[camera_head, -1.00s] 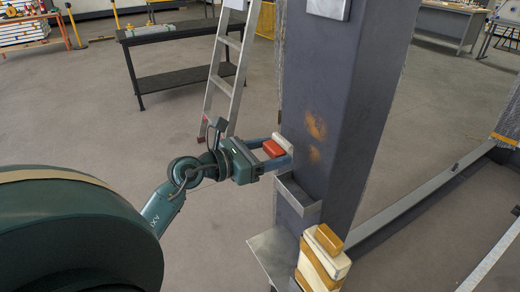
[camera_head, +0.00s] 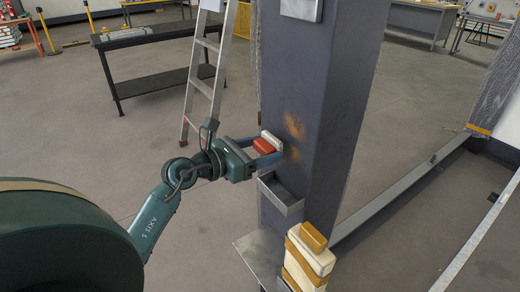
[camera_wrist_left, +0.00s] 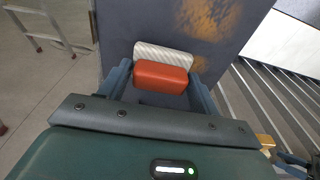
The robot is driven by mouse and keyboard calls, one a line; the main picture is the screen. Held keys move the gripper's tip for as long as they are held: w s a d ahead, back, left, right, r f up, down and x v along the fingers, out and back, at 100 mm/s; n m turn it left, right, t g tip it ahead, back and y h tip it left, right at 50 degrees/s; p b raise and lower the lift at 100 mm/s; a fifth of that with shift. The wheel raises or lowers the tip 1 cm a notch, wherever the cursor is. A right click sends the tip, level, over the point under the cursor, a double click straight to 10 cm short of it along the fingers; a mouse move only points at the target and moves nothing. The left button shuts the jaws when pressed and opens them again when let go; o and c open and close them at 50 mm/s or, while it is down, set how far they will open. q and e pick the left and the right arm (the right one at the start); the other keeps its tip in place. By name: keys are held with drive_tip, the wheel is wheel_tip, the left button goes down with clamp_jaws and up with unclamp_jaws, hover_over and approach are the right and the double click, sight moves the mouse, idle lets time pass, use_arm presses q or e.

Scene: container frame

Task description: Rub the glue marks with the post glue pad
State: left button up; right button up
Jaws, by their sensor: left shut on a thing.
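The post (camera_head: 312,80) is a broad dark grey column in the middle of the head view. Two orange-brown glue marks show on its face, a larger upper one (camera_head: 293,124) and a smaller lower one (camera_head: 295,154). My left gripper (camera_head: 266,148) is shut on the post glue pad (camera_head: 263,146), a red block with a whitish rubbing face. In the left wrist view the pad (camera_wrist_left: 161,76) sits between the fingers, its pale face (camera_wrist_left: 165,55) toward the post, just left of the lower mark (camera_wrist_left: 198,63) and below the upper one (camera_wrist_left: 209,18). I cannot tell whether it touches.
A small metal tray (camera_head: 283,205) projects from the post below the gripper. A ladder (camera_head: 205,75) and a dark table (camera_head: 158,82) stand behind on the left.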

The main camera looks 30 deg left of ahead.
use_arm(q)
drive_tip(key=shift+p+x, duration=0.3)
drive_tip(key=shift+x, duration=0.7)
drive_tip(key=shift+r, duration=0.2)
